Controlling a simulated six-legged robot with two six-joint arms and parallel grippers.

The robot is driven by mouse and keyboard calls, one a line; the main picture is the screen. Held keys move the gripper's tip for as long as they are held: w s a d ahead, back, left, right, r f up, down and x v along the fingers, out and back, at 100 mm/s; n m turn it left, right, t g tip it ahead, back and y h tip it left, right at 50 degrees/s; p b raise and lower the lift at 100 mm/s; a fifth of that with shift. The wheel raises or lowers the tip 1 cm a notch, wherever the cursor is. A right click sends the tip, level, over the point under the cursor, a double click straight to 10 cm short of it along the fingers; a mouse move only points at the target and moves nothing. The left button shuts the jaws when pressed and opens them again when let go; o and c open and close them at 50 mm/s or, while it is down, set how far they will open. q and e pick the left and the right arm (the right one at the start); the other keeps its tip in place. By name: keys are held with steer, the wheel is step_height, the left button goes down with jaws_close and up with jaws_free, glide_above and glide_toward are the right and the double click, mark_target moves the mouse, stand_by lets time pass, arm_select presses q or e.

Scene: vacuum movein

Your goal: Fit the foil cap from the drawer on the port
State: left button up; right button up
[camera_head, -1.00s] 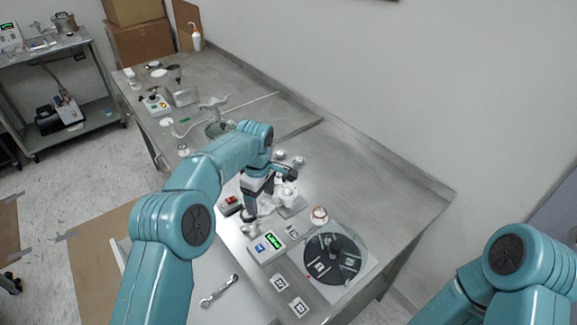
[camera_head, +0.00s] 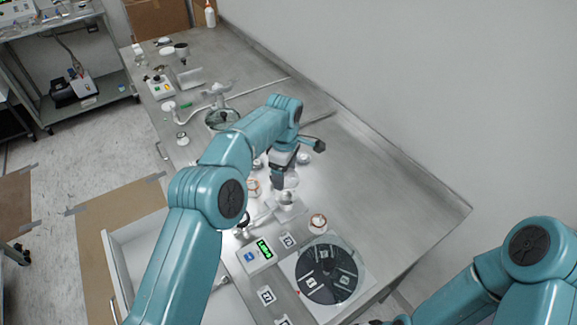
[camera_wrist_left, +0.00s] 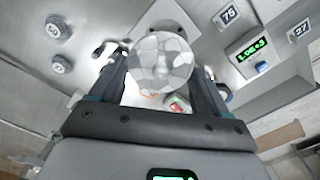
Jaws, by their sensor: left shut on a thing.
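My left gripper (camera_head: 284,184) is shut on the foil cap, a crinkled silver-white dome that shows between the fingers in the left wrist view (camera_wrist_left: 161,62). In the head view the foil cap (camera_head: 291,181) is partly behind the fingers, just above a pale port fitting (camera_head: 286,199) on a small plate. I cannot tell whether the cap touches the port. In the left wrist view the cap covers much of what lies beyond it. The drawer (camera_head: 133,243) stands open below the bench at the left, partly hidden by my left arm. My right arm shows at the lower right, its gripper out of view.
A gauge box with a green display (camera_head: 257,254) and a dark disc on a pale plate (camera_head: 329,271) lie in front of the port. A small copper-and-white part (camera_head: 318,221) stands nearby. The bench to the right, along the wall, is clear.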

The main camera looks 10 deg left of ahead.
arm_select(q)
steer(key=shift+s+a, duration=0.1)
steer(key=shift+a, duration=0.05)
steer(key=shift+s, duration=0.3)
steer(key=shift+s+d+f+b, duration=0.15)
steer(key=shift+s+d+b, duration=0.1)
steer(key=shift+b, duration=0.25)
steer(key=f+b, duration=0.3)
steer(key=f, duration=0.1)
steer(key=shift+w+a, duration=0.25)
steer(key=shift+w, duration=0.05)
steer(key=shift+s+d+f+b, duration=0.2)
steer(key=shift+s+f+b, duration=0.1)
steer(key=shift+f, duration=0.15)
steer(key=shift+w+f, duration=0.1)
steer(key=shift+f, duration=0.1)
steer(key=shift+w+a+f, duration=0.15)
steer(key=shift+w+f, duration=0.05)
steer(key=shift+w, duration=0.1)
steer(key=shift+s+r, duration=0.2)
steer(key=shift+s, duration=0.1)
steer(key=shift+w+f, duration=0.15)
steer(key=shift+w, duration=0.05)
steer(key=shift+s, duration=0.1)
